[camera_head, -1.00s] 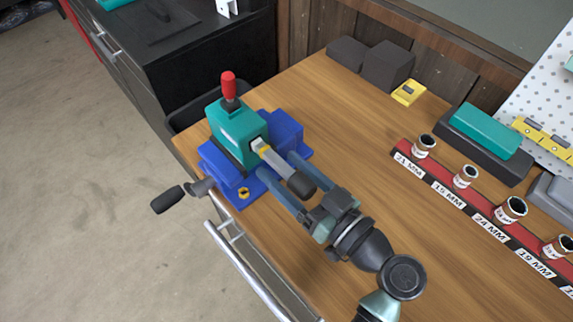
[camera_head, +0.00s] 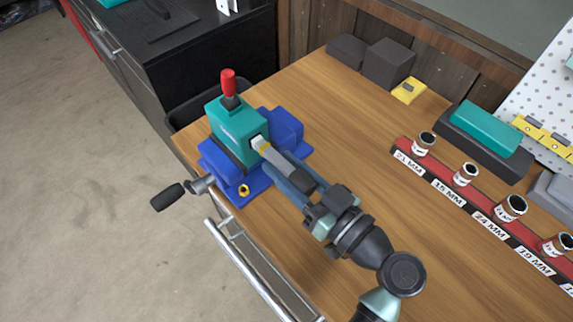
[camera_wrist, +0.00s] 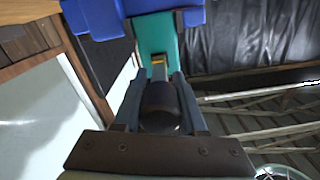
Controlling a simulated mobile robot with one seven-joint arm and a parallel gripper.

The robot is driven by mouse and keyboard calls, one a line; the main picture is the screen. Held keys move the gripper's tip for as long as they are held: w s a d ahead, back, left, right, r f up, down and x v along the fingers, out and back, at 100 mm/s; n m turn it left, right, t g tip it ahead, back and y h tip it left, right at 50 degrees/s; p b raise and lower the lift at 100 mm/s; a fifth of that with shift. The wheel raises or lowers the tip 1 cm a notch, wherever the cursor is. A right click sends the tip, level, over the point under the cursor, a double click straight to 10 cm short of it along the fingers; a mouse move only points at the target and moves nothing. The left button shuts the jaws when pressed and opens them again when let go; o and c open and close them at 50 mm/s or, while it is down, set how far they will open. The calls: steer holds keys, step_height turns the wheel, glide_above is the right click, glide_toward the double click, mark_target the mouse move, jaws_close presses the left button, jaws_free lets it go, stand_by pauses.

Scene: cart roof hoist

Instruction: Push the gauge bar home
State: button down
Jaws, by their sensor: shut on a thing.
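The gauge bar (camera_head: 281,164) has a pale shaft, a yellow band and a dark grip. Its shaft runs into the front of a teal block (camera_head: 234,132) with a red-handled lever (camera_head: 229,88) on top. Part of the shaft still shows outside the block. My gripper (camera_head: 274,165) is shut on the bar, its fingers alongside it, pointing at the block. In the wrist view, the bar's dark grip (camera_wrist: 160,104) lies between the fingers, with the teal block (camera_wrist: 157,40) straight ahead. The hole inside the block is hidden.
A blue vise (camera_head: 285,128) holds the block at the bench corner; its crank handle (camera_head: 168,198) sticks out left. A metal rail (camera_head: 250,268) runs along the bench edge. A red rack (camera_head: 440,177) with labelled sockets stands right. Bare wood lies between.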

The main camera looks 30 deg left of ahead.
mark_target(311, 192)
stand_by(0.8)
steer(key=b+x, duration=0.2)
steer(key=x, duration=0.2)
steer(key=shift+a, duration=0.25)
steer(key=shift+c, duration=2.3)
jaws_free()
steer(key=shift+d, duration=0.1)
steer(key=b+v, duration=0.3)
steer(key=v, duration=0.8)
steer(key=shift+d, duration=0.25)
steer(key=shift+s+d+r, duration=0.1)
steer(key=shift+s+d, duration=0.15)
steer(key=shift+d, duration=0.4)
